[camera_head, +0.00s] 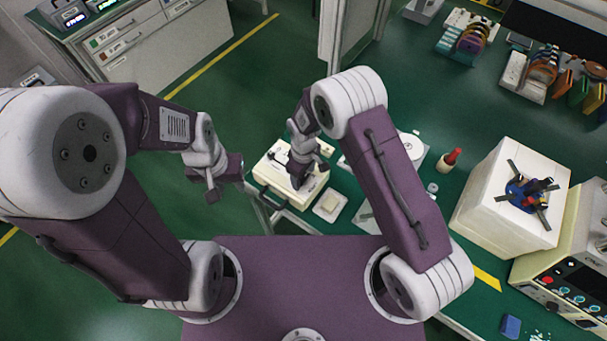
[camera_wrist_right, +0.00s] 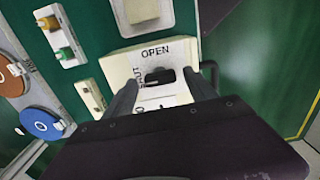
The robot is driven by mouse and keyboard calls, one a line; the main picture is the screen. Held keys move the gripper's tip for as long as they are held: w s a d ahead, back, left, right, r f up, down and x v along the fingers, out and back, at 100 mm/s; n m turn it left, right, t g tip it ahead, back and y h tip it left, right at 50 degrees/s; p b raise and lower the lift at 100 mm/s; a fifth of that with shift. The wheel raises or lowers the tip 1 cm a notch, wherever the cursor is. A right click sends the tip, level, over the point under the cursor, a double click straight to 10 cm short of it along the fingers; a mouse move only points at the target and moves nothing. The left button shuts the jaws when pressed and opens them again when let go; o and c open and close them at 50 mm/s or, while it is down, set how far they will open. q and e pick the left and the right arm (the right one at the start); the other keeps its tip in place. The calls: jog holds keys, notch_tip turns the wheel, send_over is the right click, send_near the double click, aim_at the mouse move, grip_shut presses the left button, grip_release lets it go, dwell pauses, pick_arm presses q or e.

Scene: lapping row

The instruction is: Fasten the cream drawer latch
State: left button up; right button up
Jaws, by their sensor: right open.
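The cream drawer unit (camera_head: 268,168) stands on the green bench below my right arm, with a dark handle (camera_head: 272,197) on its near side. In the right wrist view its cream top (camera_wrist_right: 178,48) carries the word OPEN, other lettering partly covered, and a dark latch piece (camera_wrist_right: 158,77). My right gripper (camera_head: 298,181) is over this top. In the right wrist view the right gripper (camera_wrist_right: 162,90) is open, its two fingers on either side of the latch; whether they touch it I cannot tell. My left gripper (camera_head: 213,190) hangs left of the unit, apart from it; its jaw opening is unclear.
A small pale dish (camera_head: 330,204) sits right of the unit, and a red-topped bottle (camera_head: 449,158) farther right. A large cream box (camera_head: 512,195) with a blue and black fixture stands at the right. Green floor lies open at the left, with a white cabinet (camera_head: 150,42) behind.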

aim_at(305, 177)
notch_tip(305, 177, up, 9)
jog(key=b, duration=0.1)
dwell(0.5)
jog(key=w+d+r+m+t, duration=0.2)
jog(key=d+r+m, duration=0.2)
jog(key=d+r, duration=0.5)
jog(key=s+d+f+m, duration=0.1)
jog(key=s+d+m, duration=0.2)
jog(key=s, duration=0.4)
jog(key=s+d+f+m, duration=0.1)
jog(key=s+d+m, duration=0.3)
jog(key=s, duration=0.3)
jog(key=shift+s+d+m+g, duration=0.15)
jog(key=shift+d+m+g, duration=0.2)
jog(key=shift+d, duration=0.5)
